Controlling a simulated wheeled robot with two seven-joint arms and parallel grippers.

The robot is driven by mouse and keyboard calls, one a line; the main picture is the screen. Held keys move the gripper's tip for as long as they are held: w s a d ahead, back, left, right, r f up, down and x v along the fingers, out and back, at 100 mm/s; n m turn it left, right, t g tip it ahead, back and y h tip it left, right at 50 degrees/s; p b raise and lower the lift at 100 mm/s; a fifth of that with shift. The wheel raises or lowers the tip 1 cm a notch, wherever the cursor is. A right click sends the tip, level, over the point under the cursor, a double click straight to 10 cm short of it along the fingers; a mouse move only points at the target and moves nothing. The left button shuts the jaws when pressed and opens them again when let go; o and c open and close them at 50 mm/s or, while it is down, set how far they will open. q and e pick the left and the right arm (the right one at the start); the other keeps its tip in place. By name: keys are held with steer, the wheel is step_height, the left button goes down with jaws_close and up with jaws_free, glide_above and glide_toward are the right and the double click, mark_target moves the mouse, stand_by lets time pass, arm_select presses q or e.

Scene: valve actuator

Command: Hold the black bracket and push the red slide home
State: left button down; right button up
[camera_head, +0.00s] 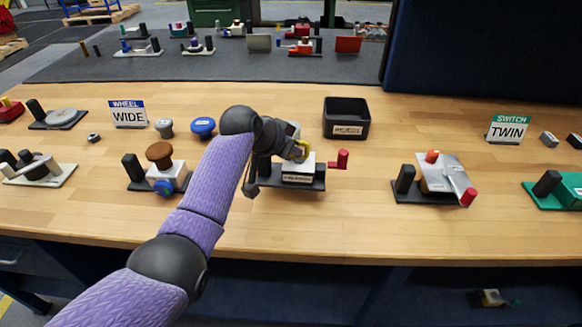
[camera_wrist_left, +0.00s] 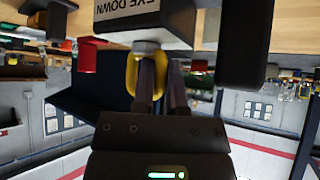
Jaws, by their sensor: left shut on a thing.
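In the head view a device with a white block (camera_head: 299,168) stands on a black base (camera_head: 310,185) in mid-table. A red-ended slide (camera_head: 342,158) sticks out to its right, with a gap between red end and block. The black bracket, an upright post (camera_wrist_left: 245,40), stands beside the block in the left wrist view; my arm partly hides it in the head view. A yellow ring (camera_wrist_left: 132,75) is at the block's face. My left gripper (camera_wrist_left: 163,70) is shut on the yellow ring, not on the post. My right gripper is out of view.
A black bin (camera_head: 346,120) stands behind the device. Similar devices sit on both sides, one with a brown knob (camera_head: 159,152) at left and one with a silver plate (camera_head: 438,172) at right. The wood between the device and the right one is clear.

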mark_target(284, 166)
arm_select(q)
step_height(284, 166, up, 4)
steer(key=shift+f, duration=4.1)
steer(key=shift+f, duration=0.5)
